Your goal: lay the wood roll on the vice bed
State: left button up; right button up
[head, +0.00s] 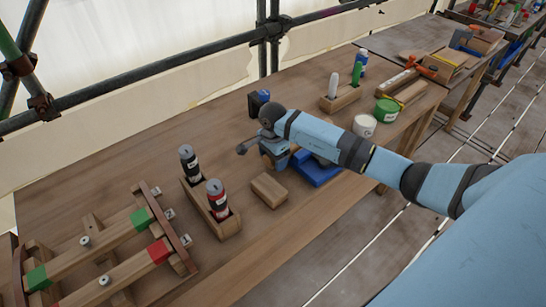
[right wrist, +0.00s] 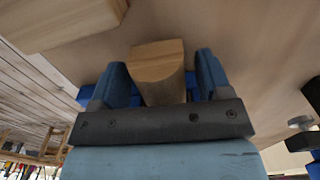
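My right gripper (head: 272,158) is low over the bench beside the blue vice (head: 318,172), and my forearm covers part of the vice. In the right wrist view the two blue fingers of this gripper (right wrist: 162,75) stand apart on either side of the wood roll (right wrist: 158,72). The roll is pale wood with a rounded near end. A narrow gap shows between it and the right-hand finger. Blue vice parts show beyond the fingers. In the head view I cannot make out the roll behind the gripper. My left gripper is not in view.
A wooden block (head: 269,190) lies just in front of the gripper. A white tub (head: 364,125) and green tub (head: 387,110) stand to the right.

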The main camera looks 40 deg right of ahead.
notch_tip(320, 180, up, 12)
jog(key=b, duration=0.1)
jog(key=shift+r, duration=0.2)
dwell(0.4)
jog(key=shift+s+f, duration=0.1)
dwell(0.4)
